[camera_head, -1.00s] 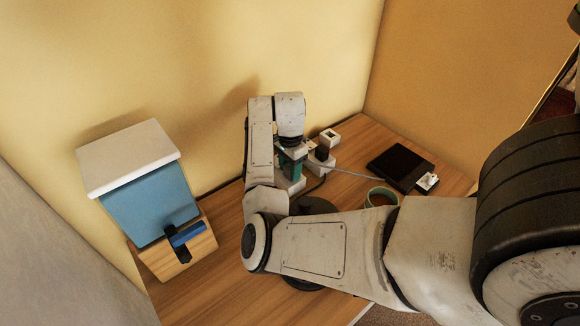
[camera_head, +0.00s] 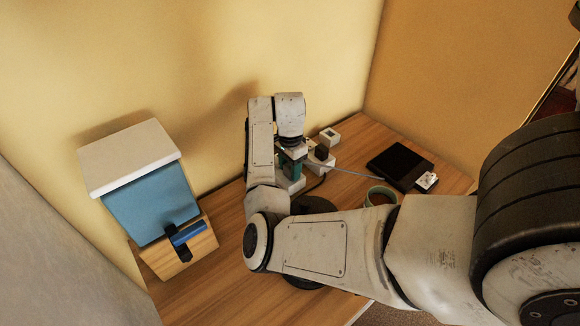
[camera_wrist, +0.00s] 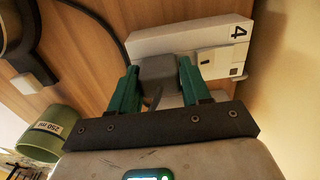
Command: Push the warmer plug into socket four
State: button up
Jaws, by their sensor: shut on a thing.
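My gripper (camera_wrist: 159,66) has teal fingers shut on the grey warmer plug (camera_wrist: 160,78), one finger on each side. It also shows in the head view (camera_head: 291,166), mostly behind my own arm. The plug is over the white power strip (camera_wrist: 185,39), close to the printed 4. Its pins are hidden, so I cannot tell whether they are in the socket. A grey cable (camera_head: 345,169) runs from the gripper area towards the black flat warmer (camera_head: 399,166). The strip (camera_head: 313,166) is partly hidden by my arm in the head view.
A dark plug (camera_head: 321,153) and a white block (camera_head: 330,136) are at the strip's far end. A green mug (camera_wrist: 50,133) marked 250 ml stands near the warmer. A white pinned plug (camera_head: 427,182) lies beside the warmer. A blue and white box (camera_head: 150,195) stands left.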

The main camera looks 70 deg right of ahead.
jog(key=shift+s+a+f, duration=0.1)
jog(key=shift+f, duration=0.15)
jog(key=o, duration=1.1)
jog(key=shift+r, duration=0.15)
jog(key=shift+o, duration=0.4)
jog(key=shift+o, duration=1)
jog(key=shift+r, duration=0.1)
jog(key=shift+w+r, duration=0.1)
jog(key=shift+w, duration=0.2)
jog(key=shift+c, duration=0.5)
